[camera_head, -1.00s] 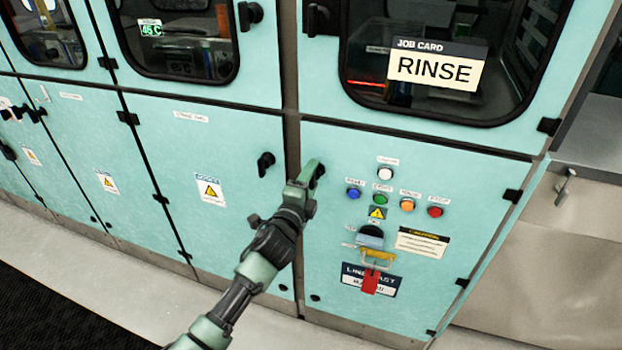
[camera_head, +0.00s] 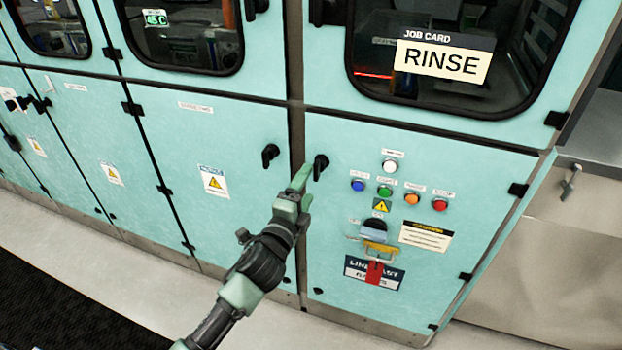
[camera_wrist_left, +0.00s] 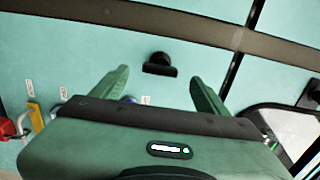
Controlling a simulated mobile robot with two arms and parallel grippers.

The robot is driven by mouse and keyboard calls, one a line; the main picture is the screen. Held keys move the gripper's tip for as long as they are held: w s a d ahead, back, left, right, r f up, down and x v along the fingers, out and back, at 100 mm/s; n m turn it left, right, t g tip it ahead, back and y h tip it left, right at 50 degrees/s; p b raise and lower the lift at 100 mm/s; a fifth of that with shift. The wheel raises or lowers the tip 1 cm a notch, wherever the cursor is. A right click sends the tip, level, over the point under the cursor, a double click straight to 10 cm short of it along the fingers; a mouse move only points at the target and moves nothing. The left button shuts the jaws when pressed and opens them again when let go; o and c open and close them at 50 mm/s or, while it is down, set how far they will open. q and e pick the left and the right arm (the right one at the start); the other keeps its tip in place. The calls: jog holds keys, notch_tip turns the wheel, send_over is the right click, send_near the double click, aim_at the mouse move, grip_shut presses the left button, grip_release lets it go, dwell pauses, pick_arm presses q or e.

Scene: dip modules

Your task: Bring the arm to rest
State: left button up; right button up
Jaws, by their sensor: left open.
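My left gripper (camera_head: 300,192) is in front of the teal cabinet, just below and left of a black door handle (camera_head: 320,166). In the left wrist view the gripper (camera_wrist_left: 157,92) has its two green fingers spread wide, with nothing between them. The black handle (camera_wrist_left: 160,64) shows ahead of the fingertips there, apart from them. My right gripper is in neither view.
To the right of the gripper the panel has white, blue, green, orange and red buttons (camera_head: 440,204). A "RINSE" job card (camera_head: 443,61) is on the window above. Floor (camera_head: 120,262) is clear in front.

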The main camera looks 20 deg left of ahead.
pick_arm(q)
jog(key=shift+s, duration=0.45)
